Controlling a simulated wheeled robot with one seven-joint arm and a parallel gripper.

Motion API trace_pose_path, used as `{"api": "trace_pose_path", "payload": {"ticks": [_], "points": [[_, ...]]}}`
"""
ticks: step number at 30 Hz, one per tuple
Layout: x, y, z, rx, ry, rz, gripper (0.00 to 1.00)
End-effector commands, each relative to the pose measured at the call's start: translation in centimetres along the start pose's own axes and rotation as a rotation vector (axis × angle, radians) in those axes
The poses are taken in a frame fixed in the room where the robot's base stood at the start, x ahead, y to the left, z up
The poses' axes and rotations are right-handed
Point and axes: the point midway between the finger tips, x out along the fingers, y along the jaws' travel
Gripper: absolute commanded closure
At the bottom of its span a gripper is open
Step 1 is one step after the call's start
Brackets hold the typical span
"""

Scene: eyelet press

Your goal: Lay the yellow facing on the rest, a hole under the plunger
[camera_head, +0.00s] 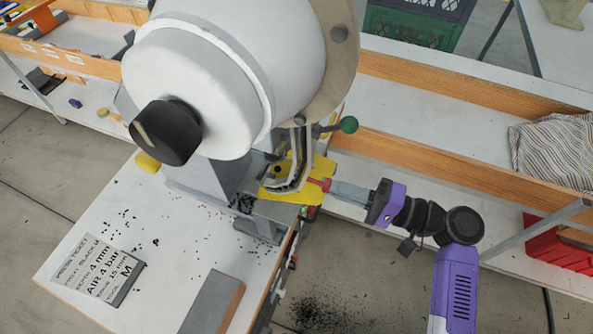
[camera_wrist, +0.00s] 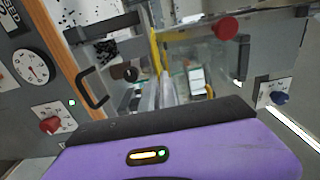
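The yellow facing (camera_head: 310,194) is at the press below the big white drum, in the head view. It shows a dark hole near its left part. In the wrist view it is a thin yellow strip (camera_wrist: 155,50), seen nearly edge-on. My gripper (camera_head: 324,186) comes from the right, its fingers closed on the facing's right end. The fingers also show in the wrist view (camera_wrist: 166,88). The grey rest (camera_head: 275,211) is mostly covered by the facing; I cannot tell whether they touch. Curved press parts and the drum hide the plunger's tip and any hole under it.
The white drum (camera_head: 225,75) with a black knob overhangs the press. A green-knobbed lever (camera_head: 348,125) stands just behind the facing. A press ticket (camera_head: 92,268) and scattered black eyelets lie on the white table. A striped cloth (camera_head: 553,150) is at right.

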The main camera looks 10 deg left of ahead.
Motion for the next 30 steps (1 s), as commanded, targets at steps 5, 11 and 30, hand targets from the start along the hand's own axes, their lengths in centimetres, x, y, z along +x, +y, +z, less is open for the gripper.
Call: {"api": "trace_pose_path", "payload": {"ticks": [5,11,30], "points": [[0.1,-0.2,0.6,0.000,0.000,-0.001,1.00],[0.1,-0.2,1.3,0.000,0.000,-0.001,1.00],[0.3,-0.4,3.6,0.000,-0.001,-0.001,1.00]]}}
